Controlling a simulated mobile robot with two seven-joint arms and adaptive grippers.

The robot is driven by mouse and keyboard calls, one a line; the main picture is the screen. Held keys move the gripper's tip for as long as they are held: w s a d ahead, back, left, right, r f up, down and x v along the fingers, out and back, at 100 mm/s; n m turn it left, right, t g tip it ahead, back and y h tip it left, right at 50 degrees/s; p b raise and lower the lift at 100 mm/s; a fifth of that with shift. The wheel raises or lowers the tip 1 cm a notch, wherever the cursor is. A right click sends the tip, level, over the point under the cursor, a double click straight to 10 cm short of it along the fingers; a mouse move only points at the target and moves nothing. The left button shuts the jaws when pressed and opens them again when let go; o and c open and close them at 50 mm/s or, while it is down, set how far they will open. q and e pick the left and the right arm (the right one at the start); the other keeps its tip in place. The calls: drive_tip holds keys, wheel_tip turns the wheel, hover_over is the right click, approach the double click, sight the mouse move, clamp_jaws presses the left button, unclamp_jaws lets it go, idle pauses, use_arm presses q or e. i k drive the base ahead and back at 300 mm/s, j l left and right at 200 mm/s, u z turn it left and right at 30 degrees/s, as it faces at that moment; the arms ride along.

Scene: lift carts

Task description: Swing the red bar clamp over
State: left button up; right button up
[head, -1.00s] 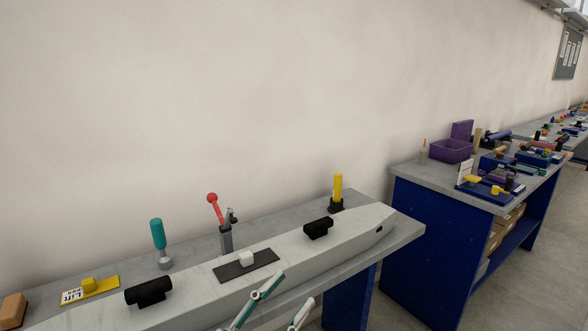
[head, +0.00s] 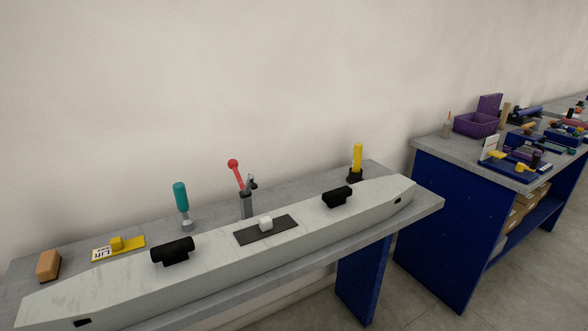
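The red bar clamp (head: 238,177) stands at the back of the long pale beam on the near bench. Its red arm with a ball end tilts up and to the left from a grey post (head: 247,205). A small dark part sits at the top right of the post. Neither of my grippers is in view.
Two black holders (head: 173,250) (head: 338,196) sit on the pale beam (head: 215,275). A teal-handled tool (head: 181,198), a yellow-handled tool (head: 357,160), a yellow labelled plate (head: 130,246) and an orange-brown block (head: 48,265) stand along the bench (head: 310,190). A cluttered blue bench (head: 455,225) is at the right.

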sight(233, 164)
drive_tip(key=i+l+u, duration=0.1)
drive_tip(key=u, duration=0.3)
drive_tip(key=l+u, duration=0.2)
drive_tip(key=u, duration=0.2)
drive_tip(key=i+l+u, duration=0.15)
drive_tip(key=u, duration=0.2)
drive_tip(key=l+u, duration=0.4)
drive_tip(key=l, duration=0.6)
drive_tip(key=i, duration=0.05)
